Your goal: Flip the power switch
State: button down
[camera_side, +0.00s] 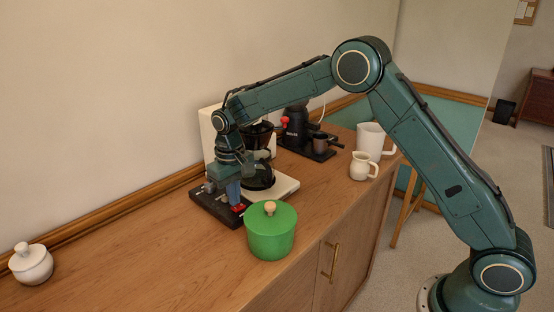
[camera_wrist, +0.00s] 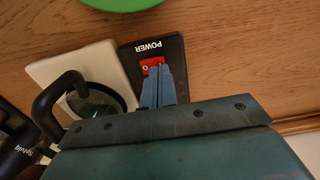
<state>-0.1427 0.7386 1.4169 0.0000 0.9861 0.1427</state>
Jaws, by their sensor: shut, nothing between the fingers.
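The power switch is a red rocker (camera_wrist: 152,63) on a black box (camera_wrist: 173,46) marked "POWER" in the wrist view. The red rocker also shows in the side view (camera_side: 238,209), on the near end of the black box (camera_side: 208,207) on the wooden counter. My gripper (camera_wrist: 158,72) is shut and empty, with its blue fingertips right at the rocker and covering part of it. In the side view my gripper (camera_side: 234,198) points down over the box. I cannot tell whether the tips touch the rocker or which way it is tipped.
A white coffee maker (camera_side: 285,186) with a glass pot stands right beside the box. A green lidded pot (camera_side: 271,236) is close in front. A black espresso machine (camera_side: 300,135), white jugs (camera_side: 362,166) and a white sugar bowl (camera_side: 31,264) stand farther off.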

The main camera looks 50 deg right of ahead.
aim_at(238, 208)
jog(key=shift+f, duration=0.75)
dwell(0.7)
jog(key=shift+r, duration=3.5)
jog(key=s+d+r+t, duration=0.1)
jog(key=s+d+r, duration=0.2)
jog(key=s+r, duration=0.5)
jog(key=s+d+r+t, duration=0.2)
jog(key=s+r, duration=0.5)
jog(key=s, duration=0.2)
jog(key=s+d+f+t, duration=0.1)
jog(key=s, duration=0.8)
jog(key=s+d+f+t, duration=0.1)
jog(key=s, duration=0.9)
jog(key=shift+d+f+t, duration=0.2)
jog(key=shift+d+t, duration=0.1)
jog(key=shift+d, duration=0.1)
